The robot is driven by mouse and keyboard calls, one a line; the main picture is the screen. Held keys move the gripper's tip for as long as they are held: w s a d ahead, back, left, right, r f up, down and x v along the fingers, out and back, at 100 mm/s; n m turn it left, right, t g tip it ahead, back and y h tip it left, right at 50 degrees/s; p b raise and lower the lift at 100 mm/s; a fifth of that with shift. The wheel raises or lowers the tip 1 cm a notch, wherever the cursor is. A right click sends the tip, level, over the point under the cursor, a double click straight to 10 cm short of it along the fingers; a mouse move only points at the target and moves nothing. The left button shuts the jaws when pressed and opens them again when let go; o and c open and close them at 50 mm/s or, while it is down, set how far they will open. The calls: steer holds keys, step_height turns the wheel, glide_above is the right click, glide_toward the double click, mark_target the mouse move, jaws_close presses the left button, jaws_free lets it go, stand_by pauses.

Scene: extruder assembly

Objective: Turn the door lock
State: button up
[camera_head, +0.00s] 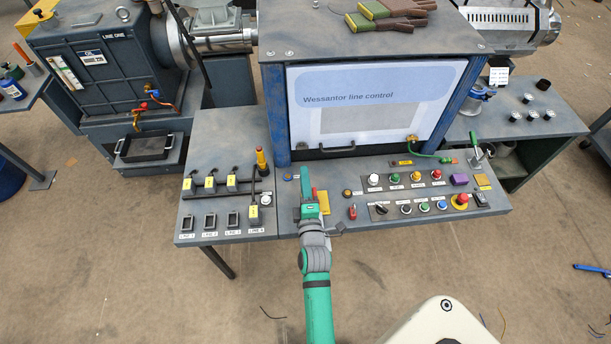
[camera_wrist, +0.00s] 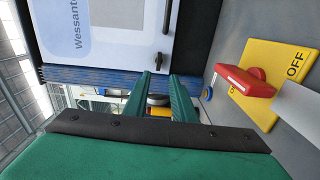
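The white cabinet door (camera_head: 370,95), lettered "Wessantor line control", is closed at the back of the console. In the wrist view the same door (camera_wrist: 120,14) lies sideways at the top, with a small dark round fitting (camera_wrist: 158,57) near its edge that may be the lock. My gripper (camera_head: 304,170) is above the left part of the console, in front of the door's lower left corner. In the wrist view its green fingers (camera_wrist: 162,88) are apart, with nothing held between them.
A red switch handle (camera_wrist: 245,82) on a yellow plate (camera_wrist: 284,62) marked OFF is close to my gripper's right in the wrist view. A dark door handle (camera_head: 337,149) is on the door. Buttons and a red padlock (camera_head: 352,212) sit right of my gripper; yellow-labelled plugs (camera_head: 210,182) stand left.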

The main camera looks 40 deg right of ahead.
mark_target(302, 150)
steer(key=shift+x, duration=4.35)
steer(key=shift+s+d+r, duration=0.1)
steer(key=shift+d+r, duration=0.05)
steer(key=shift+d, duration=0.05)
jaws_close()
